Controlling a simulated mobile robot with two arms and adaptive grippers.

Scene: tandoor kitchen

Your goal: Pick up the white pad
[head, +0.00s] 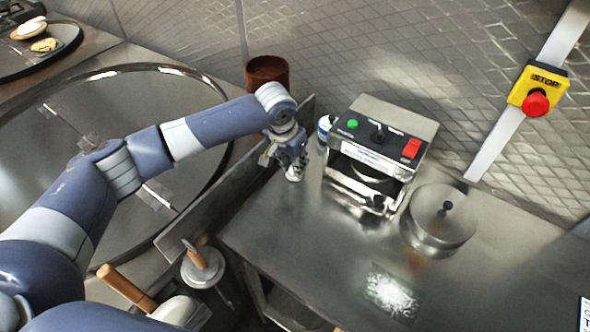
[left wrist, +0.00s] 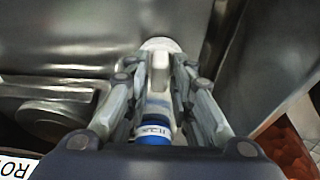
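A small white object, which I take to be the white pad (left wrist: 160,46), stands on the steel counter below my left gripper. Its pale upright stem rises between the fingers in the left wrist view. In the head view only its whitish lower end (head: 294,174) shows under the fingertips. My left gripper (head: 291,160) points down over it, beside the machine's left side. In the left wrist view the two fingers (left wrist: 159,75) are apart, one on each side of the stem, with narrow gaps. My right gripper is not in view.
A white and blue bottle (head: 324,128) stands close behind the gripper. A machine (head: 388,124) with a red switch and a lidded round pot (head: 440,220) stand to the right. A brown pot (head: 266,72) is behind. A flour patch (head: 393,293) lies on the front counter.

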